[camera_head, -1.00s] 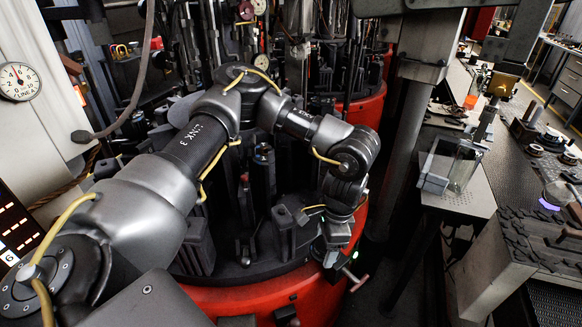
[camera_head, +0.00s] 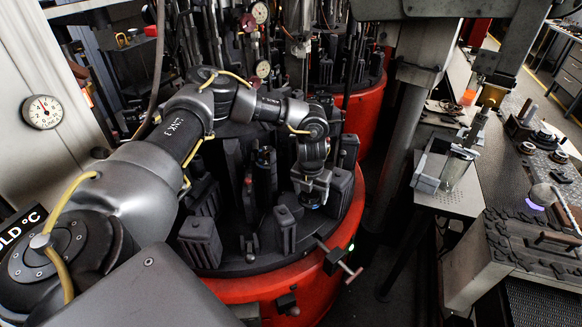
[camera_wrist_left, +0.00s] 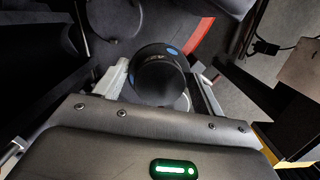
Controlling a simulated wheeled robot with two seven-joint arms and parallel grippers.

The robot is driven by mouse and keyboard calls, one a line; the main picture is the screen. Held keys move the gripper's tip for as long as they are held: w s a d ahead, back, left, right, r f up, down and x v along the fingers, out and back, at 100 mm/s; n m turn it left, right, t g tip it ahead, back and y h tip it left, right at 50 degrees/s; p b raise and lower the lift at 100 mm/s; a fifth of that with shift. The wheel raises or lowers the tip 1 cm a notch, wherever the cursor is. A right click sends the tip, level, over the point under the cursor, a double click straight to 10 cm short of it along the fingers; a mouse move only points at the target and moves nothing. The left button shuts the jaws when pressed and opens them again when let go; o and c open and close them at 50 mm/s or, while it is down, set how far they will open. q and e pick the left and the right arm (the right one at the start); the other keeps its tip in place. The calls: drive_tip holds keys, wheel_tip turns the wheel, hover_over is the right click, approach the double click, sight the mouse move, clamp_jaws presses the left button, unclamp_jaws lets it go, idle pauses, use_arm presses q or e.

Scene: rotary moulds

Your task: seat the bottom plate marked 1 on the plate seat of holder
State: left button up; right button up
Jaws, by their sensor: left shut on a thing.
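My left gripper (camera_head: 312,196) hangs over the black top of the red rotary table, near its right rim. In the left wrist view its fingers (camera_wrist_left: 163,88) are closed around a dark round piece (camera_wrist_left: 158,76) with blue marks and pale lettering that I cannot read. This is probably the bottom plate; no 1 shows clearly. In the head view only a small bluish patch shows below the fingers. I cannot tell which part of the table is the holder with the plate seat, or whether the piece touches anything. My right gripper is not in view.
Several dark upright blocks, one a ribbed block (camera_head: 200,242), stand on the red rotary table (camera_head: 275,289) close around the gripper. A T-shaped handle (camera_head: 340,258) sticks out at its front right. A bench with a clear box (camera_head: 455,168) stands to the right.

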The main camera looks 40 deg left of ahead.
use_arm(q)
drive_tip(key=w+a+r+m+h+p, duration=0.1)
drive_tip(key=w+a+m+p, duration=0.1)
drive_tip(key=a+m, duration=0.8)
drive_tip(key=shift+w+m+p, duration=0.4)
drive_tip(key=shift+m+p, duration=0.2)
drive_tip(key=shift+m, duration=0.1)
drive_tip(key=shift+a, duration=0.1)
wheel_tip(320, 180, down, 6)
drive_tip(key=b, duration=0.5)
drive_tip(key=shift+f+b, duration=0.9)
drive_tip(key=shift+f, duration=0.45)
drive_tip(key=shift+f, duration=0.3)
